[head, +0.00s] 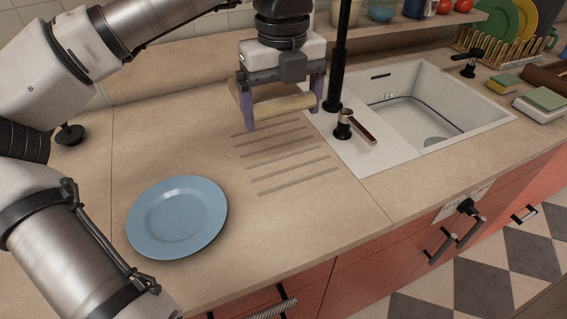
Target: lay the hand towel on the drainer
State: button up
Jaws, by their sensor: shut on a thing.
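My gripper (284,110) is at the upper middle of the head view, pointing down with its two purple fingers apart. It is shut on a beige, rolled or folded cloth, which looks like the hand towel (284,104), spanning between the fingers. The drainer (290,162) seems to be the set of parallel grooves in the counter left of the sink. The gripper and towel are over the far end of these grooves. I cannot tell how much gap is between the towel and the counter. The grooves nearer the front are bare.
A blue plate (178,216) lies on the counter at front left. The white sink (430,105) is right of the grooves, with a black upright pole (340,50) and a tap (352,125) close by. Sponges (540,102) and a plate rack (490,45) are at right.

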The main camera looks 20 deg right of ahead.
aim_at(282, 190)
notch_tip(282, 190, down, 17)
jog(key=shift+p, duration=1.25)
jog(key=shift+f, duration=0.2)
jog(key=o, duration=0.7)
jog(key=shift+o, duration=0.2)
notch_tip(282, 190, up, 12)
jog(key=b, duration=0.2)
jog(key=shift+r, duration=0.2)
